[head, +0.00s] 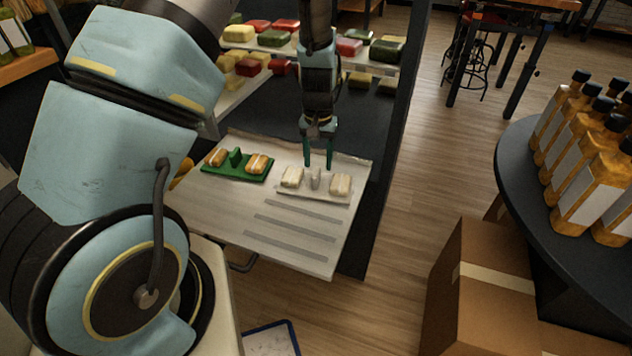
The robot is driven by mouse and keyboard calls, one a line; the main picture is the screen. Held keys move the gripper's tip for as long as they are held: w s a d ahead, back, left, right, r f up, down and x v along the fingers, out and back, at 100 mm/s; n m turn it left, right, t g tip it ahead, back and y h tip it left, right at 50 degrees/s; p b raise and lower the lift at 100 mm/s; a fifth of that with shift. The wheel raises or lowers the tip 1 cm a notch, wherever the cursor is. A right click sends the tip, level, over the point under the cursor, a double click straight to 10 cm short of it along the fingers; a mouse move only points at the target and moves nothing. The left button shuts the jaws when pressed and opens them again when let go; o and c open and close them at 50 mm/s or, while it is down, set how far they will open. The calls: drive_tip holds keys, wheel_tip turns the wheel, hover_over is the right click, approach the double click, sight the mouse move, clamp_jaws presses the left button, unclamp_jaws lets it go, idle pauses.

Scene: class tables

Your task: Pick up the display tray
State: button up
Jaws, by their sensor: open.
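Two small display trays rest on a light tabletop. The green tray (236,169) is at the left and bears two orange-and-white wrapped items (256,163) with a green upright handle (236,156) between them. The white tray (313,194) is to its right and bears two pale wrapped items (341,184) with a pale upright handle (315,178) between them. My gripper (318,164) points down with its two teal fingers apart and empty. It appears just above or behind the white tray's handle; the exact gap cannot be told.
The light tabletop (290,239) has slots and free room in front of the trays. A shelf (375,67) with several coloured packages stands behind. Cardboard boxes (480,290) and a dark round table (540,205) with several bottles (592,185) are at the right.

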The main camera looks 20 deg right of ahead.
sight(316, 171)
drive_tip(key=shift+a+f+p, duration=0.2)
drive_tip(key=shift+f+p, duration=0.2)
drive_tip(key=shift+f, duration=1.85)
clamp_jaws()
